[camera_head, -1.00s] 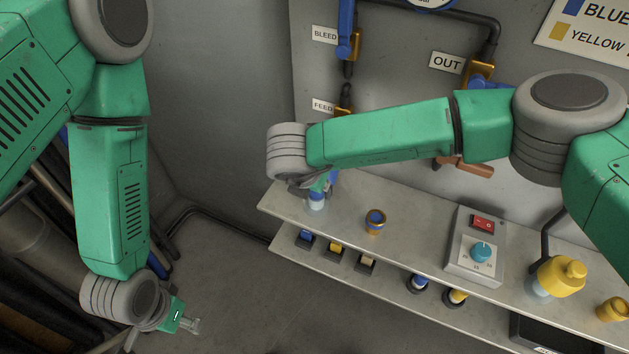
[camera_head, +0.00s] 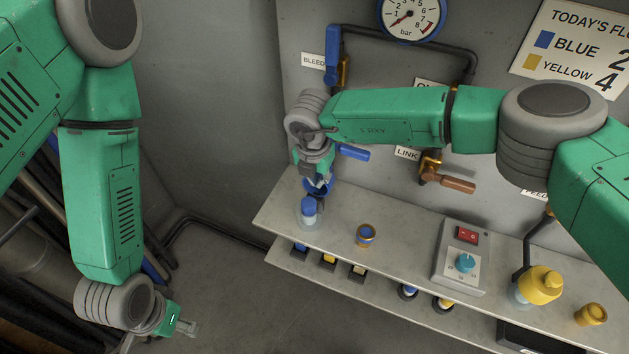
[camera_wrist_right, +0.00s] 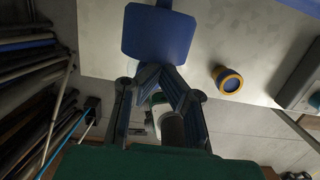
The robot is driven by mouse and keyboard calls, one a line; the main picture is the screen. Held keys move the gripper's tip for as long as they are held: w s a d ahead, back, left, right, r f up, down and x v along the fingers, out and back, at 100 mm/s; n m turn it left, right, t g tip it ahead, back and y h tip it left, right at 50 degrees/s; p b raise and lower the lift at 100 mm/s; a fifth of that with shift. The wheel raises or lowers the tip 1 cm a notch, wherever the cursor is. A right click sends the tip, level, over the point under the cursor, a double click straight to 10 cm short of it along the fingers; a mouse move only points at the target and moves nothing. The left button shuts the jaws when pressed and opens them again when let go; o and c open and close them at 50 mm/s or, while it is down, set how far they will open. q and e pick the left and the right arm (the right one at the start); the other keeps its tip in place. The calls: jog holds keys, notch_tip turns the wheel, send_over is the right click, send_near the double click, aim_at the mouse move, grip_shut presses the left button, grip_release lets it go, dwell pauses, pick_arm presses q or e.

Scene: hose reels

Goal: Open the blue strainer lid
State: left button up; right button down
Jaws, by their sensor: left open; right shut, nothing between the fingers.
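The blue strainer (camera_head: 308,209) stands at the left end of the upper shelf, a clear bowl with a blue top. A second blue, rounded part (camera_head: 318,188) shows just above and behind it, close under my right gripper (camera_head: 319,178). Whether it is the raised lid is hard to tell. In the right wrist view a broad blue rounded plate (camera_wrist_right: 158,35) lies beyond the fingers of my right gripper (camera_wrist_right: 160,75), which are shut and empty. Contact is unclear. My left gripper (camera_head: 188,328) is open and empty, low at the left above the floor.
A blue-and-yellow ringed fitting (camera_head: 366,236) is right of the strainer, then a control box (camera_head: 460,258) and a yellow strainer (camera_head: 541,285). Blue valve levers (camera_head: 353,152) (camera_head: 332,55) stand on the wall panel behind. Small parts line the lower shelf (camera_head: 375,289).

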jog(key=shift+w+d, duration=0.1)
jog(key=shift+w, duration=0.15)
dwell(0.4)
jog(key=shift+r, duration=0.1)
jog(key=shift+r, duration=0.25)
notch_tip(320, 180, up, 11)
jog(key=s, duration=0.1)
jog(key=shift+s+a, duration=0.3)
jog(key=shift+a, duration=0.05)
